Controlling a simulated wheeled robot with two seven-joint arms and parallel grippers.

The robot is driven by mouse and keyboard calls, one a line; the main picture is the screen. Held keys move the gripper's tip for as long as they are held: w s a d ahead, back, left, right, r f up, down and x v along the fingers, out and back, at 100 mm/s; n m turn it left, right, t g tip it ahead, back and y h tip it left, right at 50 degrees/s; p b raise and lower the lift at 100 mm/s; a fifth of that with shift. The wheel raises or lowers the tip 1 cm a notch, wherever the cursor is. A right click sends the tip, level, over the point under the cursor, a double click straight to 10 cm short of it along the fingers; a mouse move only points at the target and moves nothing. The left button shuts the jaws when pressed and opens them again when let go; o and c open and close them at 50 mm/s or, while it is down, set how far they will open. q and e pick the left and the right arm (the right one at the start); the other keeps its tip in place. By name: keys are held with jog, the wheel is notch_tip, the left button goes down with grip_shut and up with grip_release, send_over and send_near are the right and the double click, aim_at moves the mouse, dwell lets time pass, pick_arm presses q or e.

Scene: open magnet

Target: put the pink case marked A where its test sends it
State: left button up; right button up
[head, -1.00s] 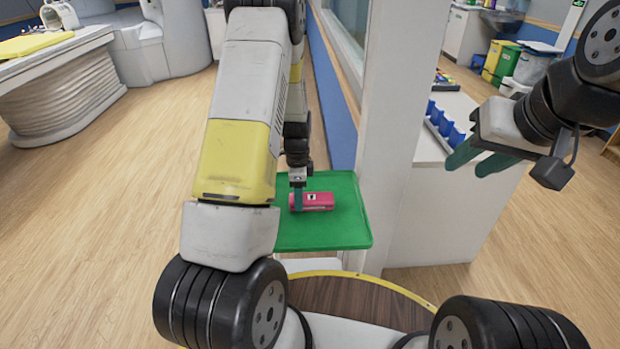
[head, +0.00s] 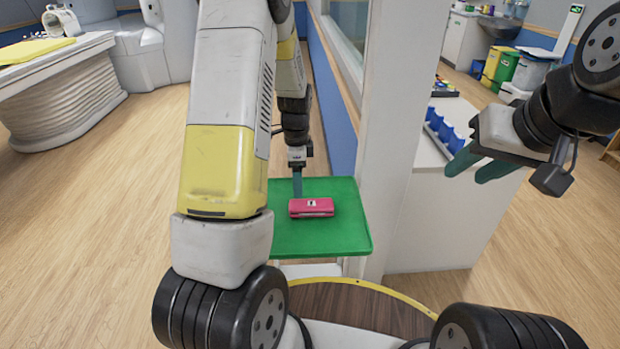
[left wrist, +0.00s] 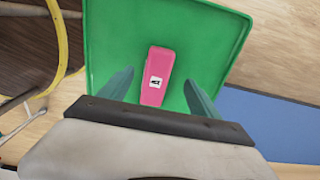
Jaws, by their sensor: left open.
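The pink case (head: 311,208) lies on the green tray (head: 335,238), with a small white label bearing a dark mark too small to read. In the left wrist view the case (left wrist: 155,70) lies on the tray (left wrist: 205,22), with its near end between the fingers. My left gripper (head: 297,184) is open and stands above the tray behind the case, apart from it. In the left wrist view my left gripper (left wrist: 158,92) shows both fingers spread. My right gripper (head: 470,166) is empty, its two fingers apart, in front of the white counter.
A white post (head: 392,130) stands just right of the tray. Blue bins (head: 446,132) sit on the white counter (head: 440,215). Yellow and green bins (head: 500,68) stand at the back right. Wooden floor at the left (head: 90,220) is clear.

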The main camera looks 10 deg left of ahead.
pick_arm(q)
jog(key=s+d+r+n+t+h, duration=0.1)
jog(key=s+d+r+n+t, duration=0.3)
jog(key=r, duration=0.6)
jog(key=s+a+r+n+g+h, duration=0.1)
jog(key=s+r+n, duration=0.2)
jog(key=s+r, duration=0.5)
jog(key=s+d+r+n+t, duration=0.3)
jog(key=s+r+n, duration=0.4)
jog(key=s, duration=0.4)
jog(key=shift+s+r, duration=0.25)
jog(key=shift+r, duration=0.2)
jog(key=shift+c, duration=0.4)
